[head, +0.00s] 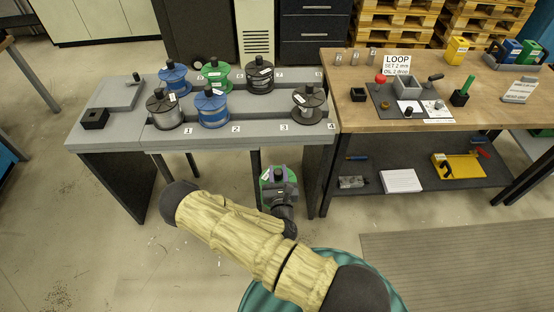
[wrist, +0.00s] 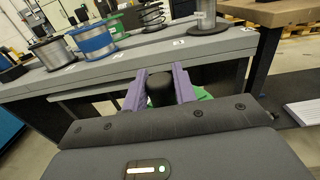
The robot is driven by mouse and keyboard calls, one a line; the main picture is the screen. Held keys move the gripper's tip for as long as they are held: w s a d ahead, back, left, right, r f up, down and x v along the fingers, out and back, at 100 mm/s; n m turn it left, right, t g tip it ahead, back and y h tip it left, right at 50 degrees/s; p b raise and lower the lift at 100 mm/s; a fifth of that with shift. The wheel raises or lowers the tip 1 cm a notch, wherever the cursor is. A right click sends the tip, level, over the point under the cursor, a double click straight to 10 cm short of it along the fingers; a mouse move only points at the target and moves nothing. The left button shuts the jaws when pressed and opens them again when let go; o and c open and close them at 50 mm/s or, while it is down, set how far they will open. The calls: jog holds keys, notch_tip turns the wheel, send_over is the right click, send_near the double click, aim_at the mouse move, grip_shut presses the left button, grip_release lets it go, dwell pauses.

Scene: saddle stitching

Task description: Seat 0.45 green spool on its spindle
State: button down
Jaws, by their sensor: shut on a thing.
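A green spool (head: 266,194) with a white label is held by my gripper (wrist: 160,90), low in front of the bench in the head view. In the wrist view the two purple fingers are closed on its black hub knob (wrist: 160,86); a green edge of the spool (wrist: 205,94) shows behind the right finger. The spool is apart from the grey stepped rack (head: 250,133). Places 3 and 8 on the rack look empty, but I cannot make out a spindle there. Another green spool (head: 215,76) sits in the back row.
Blue spools (head: 212,112), dark-flanged spools (head: 164,112) and a clear-wire spool (head: 309,105) stand on the rack. A black block (head: 95,118) is at the rack's left. A wooden workbench (head: 440,80) with tools adjoins on the right. Open floor lies in front.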

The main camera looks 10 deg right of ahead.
jog(key=shift+s+d+f+n+y, duration=0.15)
jog(key=shift+s+f+n+y, duration=0.35)
jog(key=shift+f+y, duration=0.35)
jog(key=shift+s+d+f+n+y, duration=0.1)
jog(key=shift+s+f+n+y, duration=0.4)
jog(key=shift+f, duration=0.5)
jog(key=shift+s, duration=0.1)
jog(key=shift+d, duration=0.15)
